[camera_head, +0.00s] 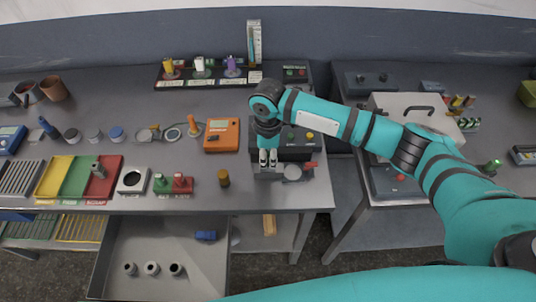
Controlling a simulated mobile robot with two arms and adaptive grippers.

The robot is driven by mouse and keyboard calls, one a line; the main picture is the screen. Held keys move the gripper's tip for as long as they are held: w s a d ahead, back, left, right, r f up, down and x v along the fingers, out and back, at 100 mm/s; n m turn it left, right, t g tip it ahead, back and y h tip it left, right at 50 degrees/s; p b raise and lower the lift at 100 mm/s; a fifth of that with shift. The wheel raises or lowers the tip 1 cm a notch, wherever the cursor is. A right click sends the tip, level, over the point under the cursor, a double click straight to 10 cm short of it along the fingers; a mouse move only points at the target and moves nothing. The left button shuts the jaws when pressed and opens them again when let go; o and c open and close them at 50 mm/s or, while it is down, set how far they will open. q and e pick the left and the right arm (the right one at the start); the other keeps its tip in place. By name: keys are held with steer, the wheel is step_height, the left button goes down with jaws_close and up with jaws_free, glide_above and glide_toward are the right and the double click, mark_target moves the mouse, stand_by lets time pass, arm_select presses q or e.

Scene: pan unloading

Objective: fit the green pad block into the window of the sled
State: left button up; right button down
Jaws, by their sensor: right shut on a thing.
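My right gripper (268,164) points down over the front of a dark machine (298,147) with a flat grey front part. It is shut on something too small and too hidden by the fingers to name. A small green block (160,184) with a knob stands beside a similar red block (181,184) at the front of the table; it looks like the green pad block. A pale square frame (132,180) with a round dark opening lies left of them. I cannot tell which part is the sled; its window is not clearly visible. My left gripper is not in view.
A red lever (310,164) and a round grey disc (292,173) are right of my gripper. An orange device (222,135) and a brown cylinder (224,178) stand to its left. Yellow, green and red trays (77,177) lie farther left. An open drawer (130,240) is below.

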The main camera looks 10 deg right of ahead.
steer(key=c, duration=1)
jaws_free()
steer(key=shift+c, duration=0.2)
steer(key=shift+r, duration=0.15)
step_height(320, 180, up, 12)
steer(key=shift+f, duration=0.2)
